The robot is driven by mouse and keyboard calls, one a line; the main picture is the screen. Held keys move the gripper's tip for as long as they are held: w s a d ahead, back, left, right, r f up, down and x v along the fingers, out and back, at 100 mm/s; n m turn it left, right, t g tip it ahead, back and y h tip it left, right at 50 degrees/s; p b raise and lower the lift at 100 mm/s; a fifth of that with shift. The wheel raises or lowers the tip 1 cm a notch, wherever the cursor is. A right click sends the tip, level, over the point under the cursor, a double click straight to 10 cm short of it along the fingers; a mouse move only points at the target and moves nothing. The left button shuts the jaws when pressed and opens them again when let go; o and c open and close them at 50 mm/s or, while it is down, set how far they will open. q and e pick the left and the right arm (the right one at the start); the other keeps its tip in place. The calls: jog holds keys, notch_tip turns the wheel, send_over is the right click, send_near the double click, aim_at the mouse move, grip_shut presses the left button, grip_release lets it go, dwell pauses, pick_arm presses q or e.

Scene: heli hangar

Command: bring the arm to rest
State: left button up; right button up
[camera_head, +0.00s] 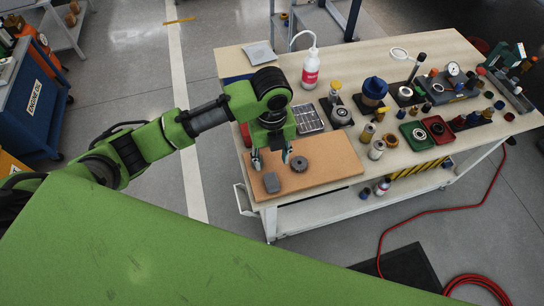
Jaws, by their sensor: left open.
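My left arm comes in from the left, green and black. Its gripper (271,158) is open, with its two fingers apart and pointing down over the brown board (335,160) at the table's near left corner. Nothing shows between the fingers. A small grey block (272,183) lies on the board just below the fingers. A dark round gear-like part (299,164) lies on the board just right of the gripper. I cannot tell how high the fingertips are above the board. My right gripper is not in view.
The workbench (440,50) holds a white bottle (310,70), a slotted metal tray (308,119), a blue-topped part (374,88), a green tray (415,136) and a red tray (437,129). A blue cart (35,110) stands at left. A red hose (420,212) lies on the floor.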

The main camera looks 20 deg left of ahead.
pick_arm(q)
jog(key=s+d+f+n+t+h, duration=0.25)
jog(key=s+d+n, duration=0.35)
jog(key=s+n, duration=0.5)
jog(key=s+a+f+n+t+y, duration=0.1)
jog(key=s+a+n, duration=0.3)
jog(key=a+n, duration=0.35)
jog(key=s+a+n+y, duration=0.1)
jog(key=s+a+n, duration=0.4)
jog(key=n, duration=0.4)
notch_tip(320, 180, down, 28)
jog(key=g+b, duration=0.1)
jog(key=b, duration=0.1)
jog(key=s+a+f, duration=0.1)
jog(key=s+f, duration=0.7)
jog(key=s+a+f+g, duration=0.1)
jog(key=s+a+f, duration=0.1)
jog(key=s+f, duration=0.7)
jog(key=shift+a+m+b, duration=0.3)
jog(key=shift+m+b, duration=0.05)
jog(key=shift+b, duration=0.05)
